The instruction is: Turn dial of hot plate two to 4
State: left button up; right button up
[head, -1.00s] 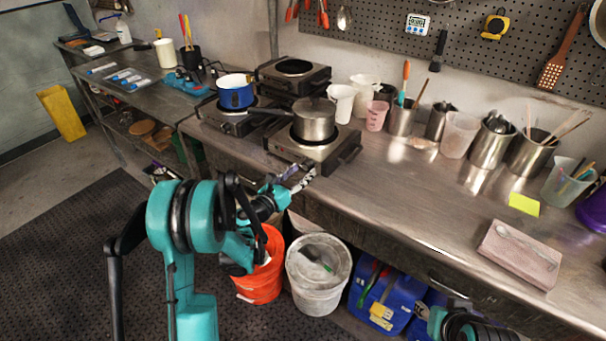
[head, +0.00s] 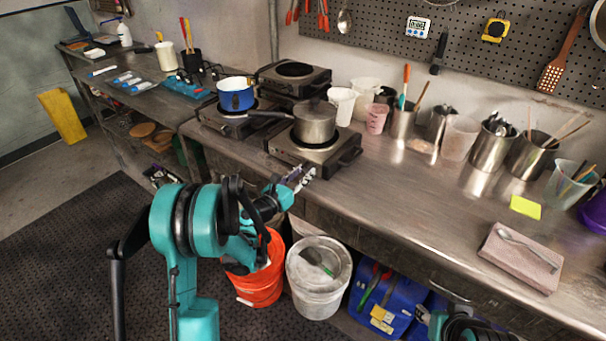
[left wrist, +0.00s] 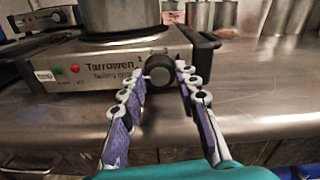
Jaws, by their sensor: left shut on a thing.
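A hot plate (head: 296,151) with a steel pot (head: 314,122) on top stands at the front edge of the bench. In the left wrist view its front panel (left wrist: 100,66) reads "Tarrowen" and carries a black round dial (left wrist: 159,73). My left gripper (head: 304,176) reaches the panel from the front. In the left wrist view its two fingers (left wrist: 166,76) are closed on the dial, one on each side. Small markings sit around the dial, but its exact setting is not clear. Only part of my right arm shows at the bottom right; its gripper is out of view.
Another hot plate with a blue pot (head: 235,94) is to the left, and an empty hot plate (head: 294,78) stands behind. Cups and steel canisters (head: 490,150) line the wall. An orange bucket (head: 262,280) and a white bucket (head: 318,290) stand below the bench.

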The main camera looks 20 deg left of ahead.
pick_arm(q)
jog(key=m, duration=0.8)
jog(key=shift+a, duration=0.1)
jog(key=m, duration=0.3)
jog(key=shift+m, duration=0.3)
jog(key=m, duration=0.3)
jog(key=shift+m, duration=0.4)
jog(key=m, duration=0.6)
jog(key=shift+r, duration=0.1)
jog(key=m, duration=0.6)
jog(key=shift+m, duration=0.3)
jog(key=o, duration=1.2)
jog(key=shift+c, duration=0.2)
